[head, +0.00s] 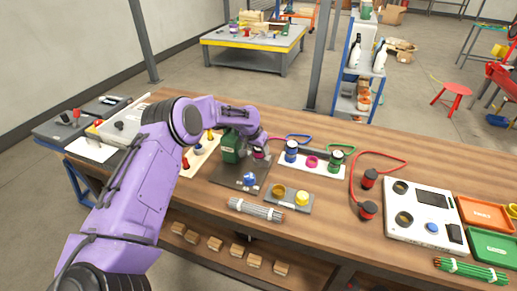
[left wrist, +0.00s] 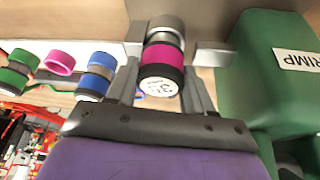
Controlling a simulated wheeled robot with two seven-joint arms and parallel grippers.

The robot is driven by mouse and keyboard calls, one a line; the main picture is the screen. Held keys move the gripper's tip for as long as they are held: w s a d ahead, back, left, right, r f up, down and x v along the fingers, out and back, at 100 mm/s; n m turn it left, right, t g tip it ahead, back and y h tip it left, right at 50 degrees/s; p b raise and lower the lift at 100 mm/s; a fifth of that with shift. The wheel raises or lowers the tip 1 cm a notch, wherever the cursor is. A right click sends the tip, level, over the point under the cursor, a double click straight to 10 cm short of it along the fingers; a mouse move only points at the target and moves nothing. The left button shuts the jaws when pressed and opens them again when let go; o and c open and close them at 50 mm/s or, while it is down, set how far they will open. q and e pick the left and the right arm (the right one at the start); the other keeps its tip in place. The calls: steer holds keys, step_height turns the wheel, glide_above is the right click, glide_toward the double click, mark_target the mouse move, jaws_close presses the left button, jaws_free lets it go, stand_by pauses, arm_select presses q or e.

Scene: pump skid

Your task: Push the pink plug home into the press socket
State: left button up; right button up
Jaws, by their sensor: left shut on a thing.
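The pink plug (left wrist: 163,58) has a black end with a white label and a pink band. My left gripper (left wrist: 162,80) is shut on it, one finger on each side. In the left wrist view a grey round part (left wrist: 165,24) lies directly beyond the pink band; I cannot tell if it is the socket or part of the plug. The green press (left wrist: 268,70), labelled CRIMP, stands right beside the gripper. In the head view the press (head: 231,147) is just left of my left gripper (head: 261,150), which hides most of the pink plug (head: 261,156). My right gripper is not in view.
A white plate holds a blue connector (head: 291,150), a pink ring (head: 311,162) and a green connector (head: 336,159). A grey tray with yellow pieces (head: 302,198) and a cable bundle (head: 256,209) lie in front. A control box (head: 431,214) stands right.

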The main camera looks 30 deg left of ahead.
arm_select(q)
steer(key=o, duration=1.4)
steer(key=shift+c, duration=0.2)
steer(key=b+v, duration=0.2)
steer(key=v, duration=0.8)
steer(key=shift+r, duration=0.2)
steer(key=shift+s+r, duration=0.1)
